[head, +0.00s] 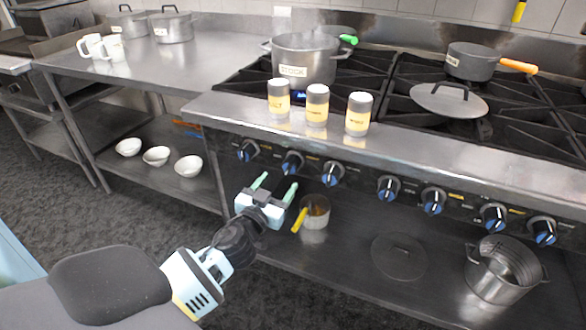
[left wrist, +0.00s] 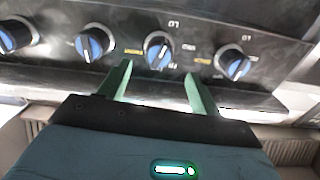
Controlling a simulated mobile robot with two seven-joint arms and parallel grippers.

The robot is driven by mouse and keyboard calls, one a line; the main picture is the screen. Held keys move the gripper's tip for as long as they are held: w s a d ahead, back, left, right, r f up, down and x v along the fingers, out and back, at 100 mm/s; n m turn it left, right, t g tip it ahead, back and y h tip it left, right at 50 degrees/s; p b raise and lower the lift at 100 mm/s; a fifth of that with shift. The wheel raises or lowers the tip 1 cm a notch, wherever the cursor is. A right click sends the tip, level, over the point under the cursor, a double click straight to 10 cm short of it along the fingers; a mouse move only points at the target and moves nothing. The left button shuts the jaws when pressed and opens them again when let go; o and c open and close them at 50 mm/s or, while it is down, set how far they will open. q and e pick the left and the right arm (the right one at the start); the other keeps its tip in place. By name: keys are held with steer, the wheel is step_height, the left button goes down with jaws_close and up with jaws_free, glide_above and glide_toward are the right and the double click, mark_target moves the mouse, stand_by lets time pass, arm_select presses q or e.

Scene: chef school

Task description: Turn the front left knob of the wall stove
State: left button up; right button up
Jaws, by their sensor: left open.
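The wall stove (head: 440,162) has a row of blue-faced knobs along its dark front panel. The leftmost knob (head: 247,150) and the second knob (head: 291,162) are nearest my left gripper (head: 276,184). This gripper is open and empty, its green fingers pointing at the panel just below these knobs and apart from them. In the left wrist view, the open fingers (left wrist: 158,72) lie on either side of one blue knob (left wrist: 158,50), with a gap to it. Another knob (left wrist: 234,64) shows to the right there. My right gripper is out of view.
Three shakers (head: 317,105) stand on the stove's front ledge above the knobs. A stock pot (head: 303,60) sits behind them. Below the panel, a shelf holds a small pot (head: 315,212) with a yellow handle, close to the gripper, and a larger pot (head: 497,275).

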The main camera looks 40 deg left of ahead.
mark_target(288, 170)
arm_select(q)
steer(key=x, duration=0.7)
steer(key=shift+w, duration=0.3)
steer(key=c, duration=1)
steer(key=shift+o, duration=0.2)
